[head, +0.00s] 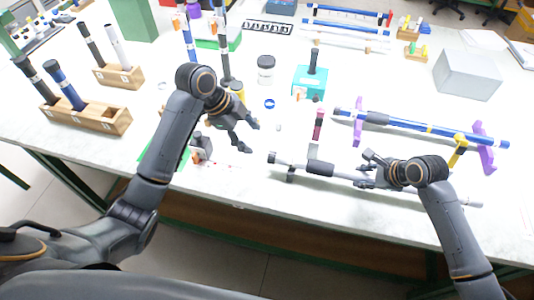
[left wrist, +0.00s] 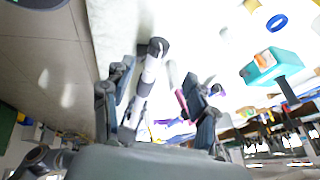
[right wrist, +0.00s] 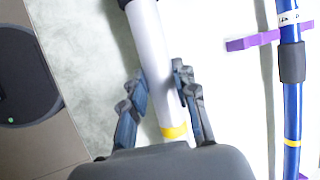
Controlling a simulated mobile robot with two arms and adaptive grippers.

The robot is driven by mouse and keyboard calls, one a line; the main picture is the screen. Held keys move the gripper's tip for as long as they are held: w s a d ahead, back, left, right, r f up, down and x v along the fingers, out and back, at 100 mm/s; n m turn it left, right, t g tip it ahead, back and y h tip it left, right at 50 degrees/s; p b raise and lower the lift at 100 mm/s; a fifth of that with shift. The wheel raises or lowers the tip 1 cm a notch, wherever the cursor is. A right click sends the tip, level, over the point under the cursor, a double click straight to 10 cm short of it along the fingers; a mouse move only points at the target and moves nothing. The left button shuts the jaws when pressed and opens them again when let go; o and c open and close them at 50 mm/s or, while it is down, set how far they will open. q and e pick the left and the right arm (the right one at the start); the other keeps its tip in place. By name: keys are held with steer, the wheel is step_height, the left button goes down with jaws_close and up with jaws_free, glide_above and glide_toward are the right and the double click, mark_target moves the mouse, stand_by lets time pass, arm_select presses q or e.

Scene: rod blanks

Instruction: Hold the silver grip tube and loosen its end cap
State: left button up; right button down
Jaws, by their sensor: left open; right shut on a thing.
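The silver grip tube (head: 345,176) lies along the front of the bench, with dark grip sections. Its dark end cap (head: 273,157) is at the left end. In the left wrist view the cap (left wrist: 158,47) and tube (left wrist: 149,75) show between the spread fingers, the cap beyond them. My left gripper (head: 248,137) is open and empty, up and left of the cap, not touching it. My right gripper (head: 369,169) is shut on the tube right of its middle. In the right wrist view the tube (right wrist: 150,50) runs between the fingers, near a yellow band (right wrist: 174,132).
A blue rod (head: 420,127) lies on purple stands (head: 484,147) behind the tube. A teal box (head: 309,82), a white jar (head: 265,69) and a blue ring (head: 269,104) stand further back. Wooden holders (head: 95,116) with rods are at left. The bench's front edge is close.

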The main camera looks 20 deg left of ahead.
mark_target(272, 158)
arm_select(q)
steer(key=x, duration=1.1)
steer(key=shift+f, duration=0.2)
steer(key=c, duration=1.2)
steer(key=shift+o, duration=0.2)
